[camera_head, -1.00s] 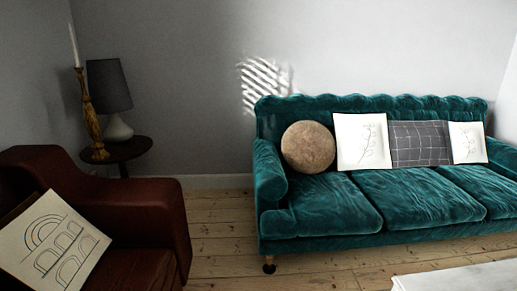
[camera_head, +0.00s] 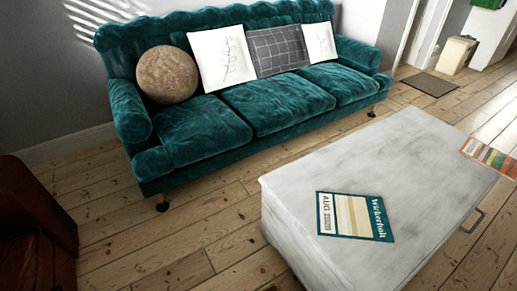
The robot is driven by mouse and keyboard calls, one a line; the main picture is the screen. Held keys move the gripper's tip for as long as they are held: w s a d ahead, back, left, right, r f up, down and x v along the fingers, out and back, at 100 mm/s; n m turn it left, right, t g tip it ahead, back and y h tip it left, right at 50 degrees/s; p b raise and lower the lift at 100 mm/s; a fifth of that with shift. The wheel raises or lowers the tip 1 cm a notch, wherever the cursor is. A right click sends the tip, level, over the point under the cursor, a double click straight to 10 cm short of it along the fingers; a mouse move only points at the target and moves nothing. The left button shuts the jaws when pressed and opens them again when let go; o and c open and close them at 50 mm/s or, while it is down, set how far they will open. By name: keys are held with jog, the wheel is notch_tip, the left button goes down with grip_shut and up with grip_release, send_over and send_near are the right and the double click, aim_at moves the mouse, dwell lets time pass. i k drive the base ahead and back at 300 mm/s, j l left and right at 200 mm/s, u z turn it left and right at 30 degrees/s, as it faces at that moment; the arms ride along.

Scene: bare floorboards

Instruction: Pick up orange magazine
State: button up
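Two flat printed items lie on a pale grey-white chest-like table (camera_head: 420,150). One, with orange, red and green stripes (camera_head: 489,158), lies at the table's far right edge and seems to reach slightly past it. The other is a teal magazine (camera_head: 354,216) with cream and tan stripes and the word "Wickerbolt" or similar, lying flat near the table's left end. I cannot read the striped item's print. My gripper is not in view.
A teal sofa (camera_head: 233,118) with cushions stands behind the table, with a strip of floorboards between. A brown leather armchair (camera_head: 38,215) is at the left edge. A dark doormat (camera_head: 431,84) and a cream bin (camera_head: 458,55) are at the back right.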

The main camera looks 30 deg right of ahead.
aim_at(504, 164)
jog(key=l, duration=1.7)
jog(key=k+l, duration=0.1)
jog(key=l, duration=1.65)
jog(key=k+l, duration=0.1)
jog(key=l, duration=1.6)
jog(key=u, duration=0.5)
jog(key=l+u, duration=0.15)
jog(key=u, duration=0.85)
jog(key=k+u, duration=0.1)
jog(key=u, duration=0.4)
jog(key=k, duration=0.3)
jog(key=k+j+z, duration=0.1)
jog(key=k+z, duration=0.2)
jog(key=z, duration=0.15)
jog(key=k+z, duration=0.3)
jog(key=z, duration=1.25)
